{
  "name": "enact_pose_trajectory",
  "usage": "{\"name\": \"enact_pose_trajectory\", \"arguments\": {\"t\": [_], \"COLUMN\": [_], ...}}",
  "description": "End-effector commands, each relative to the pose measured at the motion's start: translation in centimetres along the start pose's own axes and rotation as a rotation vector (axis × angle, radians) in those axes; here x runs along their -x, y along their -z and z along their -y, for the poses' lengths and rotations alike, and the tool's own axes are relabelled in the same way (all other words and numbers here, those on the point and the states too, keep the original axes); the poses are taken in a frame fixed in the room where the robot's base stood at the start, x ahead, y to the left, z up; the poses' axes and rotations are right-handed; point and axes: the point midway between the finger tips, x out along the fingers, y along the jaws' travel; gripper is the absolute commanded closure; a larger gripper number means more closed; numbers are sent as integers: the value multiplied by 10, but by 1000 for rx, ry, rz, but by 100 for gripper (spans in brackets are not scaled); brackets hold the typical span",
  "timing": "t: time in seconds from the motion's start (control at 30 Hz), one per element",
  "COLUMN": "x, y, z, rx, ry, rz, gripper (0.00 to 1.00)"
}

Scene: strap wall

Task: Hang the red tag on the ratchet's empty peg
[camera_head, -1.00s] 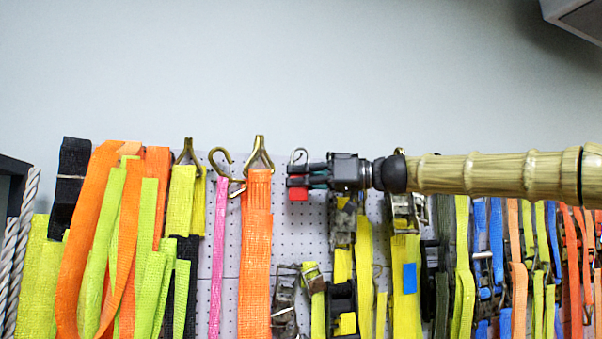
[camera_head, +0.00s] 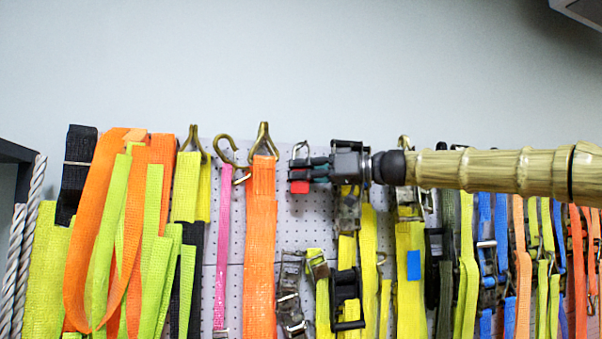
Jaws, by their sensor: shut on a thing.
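My gripper (camera_head: 308,173) reaches in from the right, level, in front of the upper part of the white pegboard. It is shut on a small red tag (camera_head: 299,187), which shows just below its fingertips. A thin metal loop (camera_head: 299,148) stands up above the fingertips; I cannot tell whether it belongs to the tag or to the wall. A metal ratchet buckle (camera_head: 291,283) hangs below the gripper, apart from it. Another ratchet (camera_head: 347,208) hangs right of the tag, partly behind my gripper. I cannot make out which peg is the ratchet's empty one.
An orange strap (camera_head: 261,225) and a pink strap (camera_head: 223,245) hang left of the gripper. Yellow straps (camera_head: 408,300) and more coloured straps crowd the right, below my arm. Bare pegboard (camera_head: 303,225) shows under the tag. The grey wall above is clear.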

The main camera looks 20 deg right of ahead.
Motion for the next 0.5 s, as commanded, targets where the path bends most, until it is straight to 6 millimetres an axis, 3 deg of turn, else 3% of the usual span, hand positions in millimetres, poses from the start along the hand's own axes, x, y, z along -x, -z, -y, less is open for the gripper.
{"name": "enact_pose_trajectory", "arguments": {"t": [0.4, 0.5], "x": [0, 0], "y": [0, 0], "z": [0, 0], "rx": [0, 0], "ry": [0, 0], "rz": [0, 0], "gripper": [100, 78]}}
